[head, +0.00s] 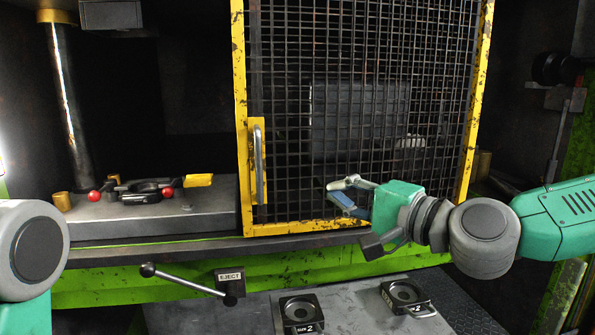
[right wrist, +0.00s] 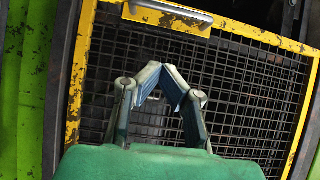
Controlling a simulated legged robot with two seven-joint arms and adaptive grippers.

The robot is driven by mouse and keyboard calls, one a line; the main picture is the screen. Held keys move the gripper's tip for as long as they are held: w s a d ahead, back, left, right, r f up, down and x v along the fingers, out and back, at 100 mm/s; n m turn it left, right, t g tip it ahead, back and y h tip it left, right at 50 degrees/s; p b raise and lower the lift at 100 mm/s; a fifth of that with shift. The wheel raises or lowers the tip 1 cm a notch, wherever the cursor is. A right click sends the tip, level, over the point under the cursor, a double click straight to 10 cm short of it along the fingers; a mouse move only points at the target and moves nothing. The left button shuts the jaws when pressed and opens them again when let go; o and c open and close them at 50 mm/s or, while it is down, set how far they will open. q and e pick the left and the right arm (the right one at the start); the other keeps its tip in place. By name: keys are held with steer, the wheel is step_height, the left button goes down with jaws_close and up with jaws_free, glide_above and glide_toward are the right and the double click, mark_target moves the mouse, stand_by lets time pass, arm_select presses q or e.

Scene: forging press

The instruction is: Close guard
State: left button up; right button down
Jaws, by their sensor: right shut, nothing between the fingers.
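The guard (head: 400,95) is a black mesh panel in a worn yellow frame. It covers the right part of the press opening, and the left part is uncovered. Its upright metal handle (head: 259,165) is on the left frame bar; in the right wrist view the handle (right wrist: 172,13) shows at the top. My right gripper (head: 338,190) is in front of the mesh, to the right of the handle and apart from it. Its fingertips meet in the right wrist view (right wrist: 163,72), with nothing between them. My left gripper is out of view; only part of my left arm shows at the left edge.
A grey bed (head: 150,220) in the uncovered opening carries a dark die ring (head: 150,188) with red knobs. An eject lever (head: 185,280) sticks out below. Two dark die blocks (head: 301,310) (head: 407,296) lie on a grey table in front.

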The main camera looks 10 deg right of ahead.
steer(key=s+a+p+x, duration=0.1)
steer(key=a+p+x, duration=0.1)
steer(key=x, duration=1)
steer(key=shift+a+p, duration=0.45)
steer(key=shift+p, duration=0.25)
steer(key=shift+s+f, duration=0.1)
steer(key=shift+f, duration=0.05)
